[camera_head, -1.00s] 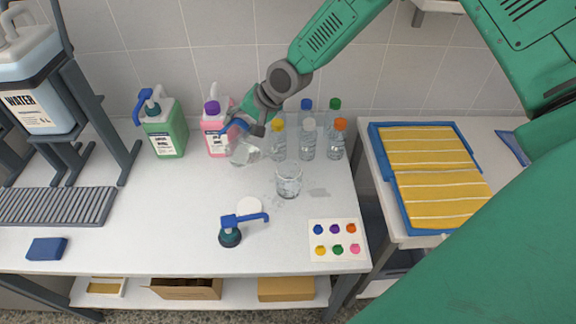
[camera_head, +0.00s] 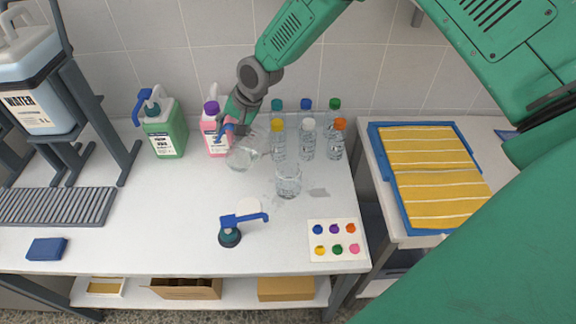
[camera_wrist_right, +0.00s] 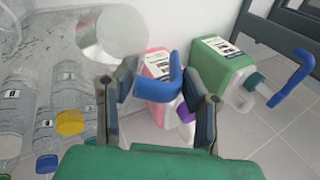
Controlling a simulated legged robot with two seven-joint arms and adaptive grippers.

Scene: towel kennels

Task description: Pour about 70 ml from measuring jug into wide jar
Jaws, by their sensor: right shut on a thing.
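The clear measuring jug (camera_head: 241,157) is held tilted above the bench, left of the wide jar. My right gripper (camera_head: 230,130) is shut on it at its upper left. In the right wrist view, a blue hooked part (camera_wrist_right: 160,80) shows between the fingers of my right gripper (camera_wrist_right: 162,82). The jug's clear wall blends into the background there, so its liquid level is unclear. The clear wide jar (camera_head: 288,182) stands upright on the bench, to the right of and nearer than the jug. No stream between them is visible. My left gripper is out of view.
Several clear capped bottles (camera_head: 307,142) stand behind the jar. A pink bottle (camera_head: 213,138) is close behind my right gripper; a green pump bottle (camera_head: 165,133) stands left. A blue-handled pump top (camera_head: 230,237) and white disc (camera_head: 249,206) lie in front. The bench's left middle is clear.

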